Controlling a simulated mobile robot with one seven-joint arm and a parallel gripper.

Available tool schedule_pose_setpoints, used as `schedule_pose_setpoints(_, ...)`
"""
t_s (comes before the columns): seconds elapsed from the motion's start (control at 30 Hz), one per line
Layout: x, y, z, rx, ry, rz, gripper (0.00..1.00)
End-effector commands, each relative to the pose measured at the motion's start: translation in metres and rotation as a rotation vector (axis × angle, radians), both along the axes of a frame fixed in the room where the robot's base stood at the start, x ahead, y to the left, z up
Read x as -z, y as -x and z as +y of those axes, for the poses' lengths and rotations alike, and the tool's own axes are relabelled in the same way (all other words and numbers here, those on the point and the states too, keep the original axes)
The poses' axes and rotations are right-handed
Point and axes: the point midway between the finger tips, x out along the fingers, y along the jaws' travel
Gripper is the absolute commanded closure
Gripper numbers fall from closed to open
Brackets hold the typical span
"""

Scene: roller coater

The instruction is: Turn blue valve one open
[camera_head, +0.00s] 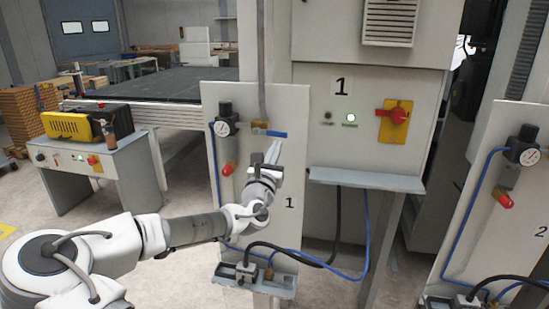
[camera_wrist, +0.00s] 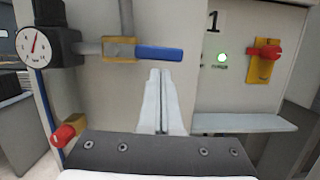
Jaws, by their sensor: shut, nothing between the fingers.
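The blue valve handle (camera_head: 272,134) sits near the top of the white panel marked 1 (camera_head: 290,240), on a brass valve body (camera_head: 259,127). The handle points right, roughly horizontal, with a grey pipe running up from the valve. In the wrist view the blue handle (camera_wrist: 158,54) extends right from the brass body (camera_wrist: 118,48). My gripper (camera_head: 273,148) is shut and empty, its fingers pointing up just below the handle. In the wrist view the closed fingertips (camera_wrist: 161,72) are just under the handle; I cannot tell whether they touch it.
A pressure gauge (camera_head: 224,128) and a red knob (camera_head: 228,169) are left of the valve. A grey shelf (camera_head: 366,180) juts out at right, below a red switch (camera_head: 398,115) and a lit green lamp (camera_head: 350,118). A similar panel marked 2 (camera_head: 522,232) stands far right.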

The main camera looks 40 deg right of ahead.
Motion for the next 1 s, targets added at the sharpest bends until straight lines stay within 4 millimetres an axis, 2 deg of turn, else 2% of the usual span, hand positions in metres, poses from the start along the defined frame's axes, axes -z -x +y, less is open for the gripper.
schedule_pose_setpoints(0.47,-0.004,0.000,0.000,0.000,0.002,0.002,1.00)
schedule_pose_setpoints(0.73,-0.016,0.001,-0.001,0.000,0.043,0.049,1.00)
schedule_pose_setpoints(1.0,-0.019,0.002,-0.001,-0.002,0.053,0.053,1.00)
